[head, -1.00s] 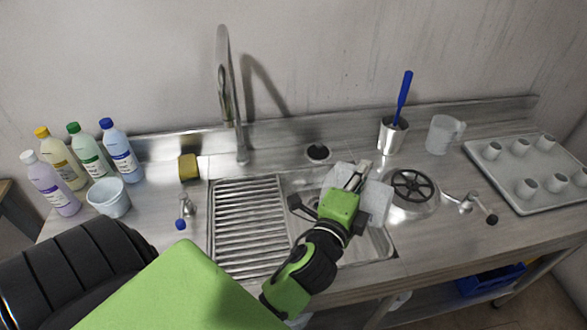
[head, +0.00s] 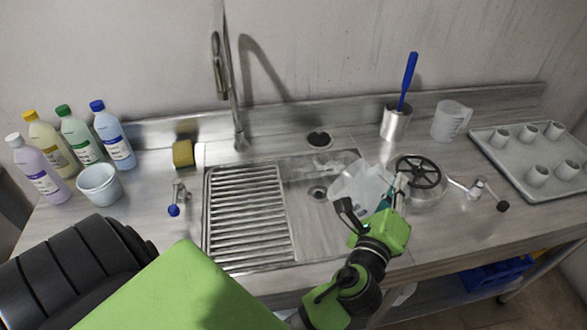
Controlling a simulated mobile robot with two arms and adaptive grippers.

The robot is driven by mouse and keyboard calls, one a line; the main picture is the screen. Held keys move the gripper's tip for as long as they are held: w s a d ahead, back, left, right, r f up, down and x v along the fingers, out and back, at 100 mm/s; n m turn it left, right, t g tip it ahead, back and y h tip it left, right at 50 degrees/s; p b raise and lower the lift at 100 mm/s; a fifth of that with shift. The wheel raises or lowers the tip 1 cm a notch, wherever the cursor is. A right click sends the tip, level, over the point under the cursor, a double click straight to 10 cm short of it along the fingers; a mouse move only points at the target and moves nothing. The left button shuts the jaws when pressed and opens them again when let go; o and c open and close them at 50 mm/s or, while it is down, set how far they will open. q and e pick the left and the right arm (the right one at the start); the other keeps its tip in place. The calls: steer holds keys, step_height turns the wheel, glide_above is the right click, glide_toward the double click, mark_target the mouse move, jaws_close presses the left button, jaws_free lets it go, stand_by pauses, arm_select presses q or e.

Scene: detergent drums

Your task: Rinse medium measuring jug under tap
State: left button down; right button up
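The gripper appears shut on the jug's right side, near the rinser; the exact finger contact is partly hidden. The tall curved tap (head: 232,95) stands behind the sink, left of the jug. I see no water stream. A lever with a blue end (head: 174,205) is left of the sink. A round rinser with a black star-shaped grid (head: 418,170) is right of the jug. My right gripper is not in view.
A ribbed drainer (head: 245,215) covers the sink's left half. Another clear jug (head: 451,121) and a metal pot (head: 395,123) with a blue brush stand behind. A tray (head: 512,182) of small cups is right. Bottles (head: 115,140), a tub (head: 100,184) and a sponge (head: 183,154) are left.

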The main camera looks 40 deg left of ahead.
arm_select(q)
steer(key=r+m+p, duration=0.1)
steer(key=m+p, duration=0.1)
steer(key=r+m+p, duration=0.1)
steer(key=p, duration=0.2)
steer(key=shift+m, duration=0.4)
steer(key=m+p, duration=0.2)
steer(key=p, duration=0.1)
steer(key=r+m+p, duration=0.1)
steer(key=m+p, duration=0.1)
steer(key=p, duration=0.1)
steer(key=shift+r, duration=0.2)
steer(key=m+p, duration=0.3)
steer(key=shift+r, duration=0.4)
steer(key=shift+p, duration=0.4)
steer(key=shift+m, duration=0.4)
steer(key=shift+f, duration=0.1)
